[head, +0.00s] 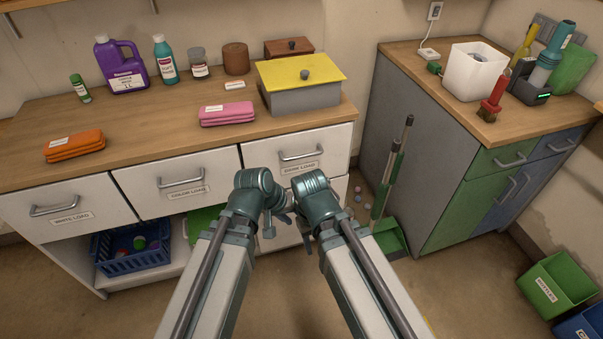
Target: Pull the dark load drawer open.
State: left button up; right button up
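The dark load drawer (265,160) is the right one of three white drawers under the wooden counter. It appears closed, its front in line with the others. Its metal bar handle (301,155) is in plain view, above a label reading "DARK LOAD". My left gripper (275,222) and my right gripper (300,222) are close together below this drawer in the picture, apart from the handle. Nothing shows in either one. Their fingers are small and partly hidden by the wrists, so I cannot tell their opening.
The color load drawer (148,200) and white load drawer (95,212) are to the left. A grey box with a yellow lid (285,75) stands on the counter above. A green dustpan (388,238) and a blue basket (118,262) sit low.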

pick_arm(q)
jog(key=w+d+f+n+t+h+b, duration=0.25)
jog(key=w+n+t+h+b, duration=0.2)
jog(key=w+b, duration=0.35)
jog(key=n+t+b, duration=0.7)
jog(key=n+b, duration=0.1)
jog(key=n, duration=0.2)
send_near(302, 157)
jog(key=shift+m+y, duration=0.25)
jog(key=b+x, duration=0.1)
jog(key=x, duration=0.9)
jog(key=shift+w+d+f, duration=0.1)
jog(key=shift+w+d, duration=0.1)
jog(key=shift+w, duration=0.05)
pick_arm(e)
notch_tip(302, 157, down, 20)
pick_arm(q)
grip_shut()
